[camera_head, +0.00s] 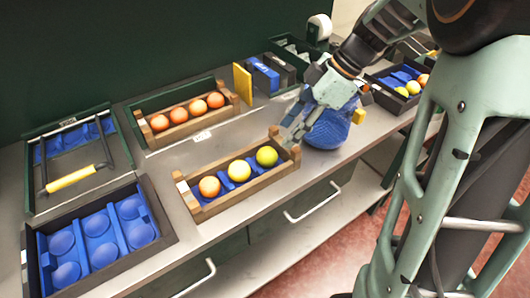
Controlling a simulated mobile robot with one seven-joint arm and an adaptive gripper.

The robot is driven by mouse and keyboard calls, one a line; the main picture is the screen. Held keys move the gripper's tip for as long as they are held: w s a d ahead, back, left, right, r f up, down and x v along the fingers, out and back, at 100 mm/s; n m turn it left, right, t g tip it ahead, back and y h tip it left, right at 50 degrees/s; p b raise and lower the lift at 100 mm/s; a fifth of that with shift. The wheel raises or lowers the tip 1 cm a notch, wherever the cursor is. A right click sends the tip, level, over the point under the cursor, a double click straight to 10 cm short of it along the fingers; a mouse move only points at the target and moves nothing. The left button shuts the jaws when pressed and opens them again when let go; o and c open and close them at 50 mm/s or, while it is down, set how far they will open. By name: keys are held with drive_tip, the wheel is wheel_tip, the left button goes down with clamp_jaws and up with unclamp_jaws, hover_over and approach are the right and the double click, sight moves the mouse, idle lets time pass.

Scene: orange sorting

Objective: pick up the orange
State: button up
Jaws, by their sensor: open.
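The front wooden crate (247,191) holds three fruits in a row on a blue insert. An orange (209,187) is at its left, a yellow fruit (239,171) in the middle and a yellow-green one (267,156) at the right. The back wooden crate (148,137) holds several oranges (178,115) in a row. My gripper (290,129) is open and appears empty, at the right end of the front crate, apart from the fruits. It partly covers a blue netted bag or bowl (328,132).
An empty blue-lined tray (165,228) is at the front left; behind it a dark tray has a yellow-handled tool (70,179). A yellow block (242,83) and blue items (262,74) stand at the back. Another fruit tray (396,101) is at the right.

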sight(269, 150)
drive_tip(key=x, duration=0.8)
drive_tip(key=shift+a+f+p, duration=0.25)
drive_tip(key=shift+a+p, duration=0.05)
drive_tip(key=shift+p, duration=0.05)
drive_tip(key=shift+c, duration=0.7)
drive_tip(key=c, duration=0.7)
drive_tip(key=shift+r, duration=0.2)
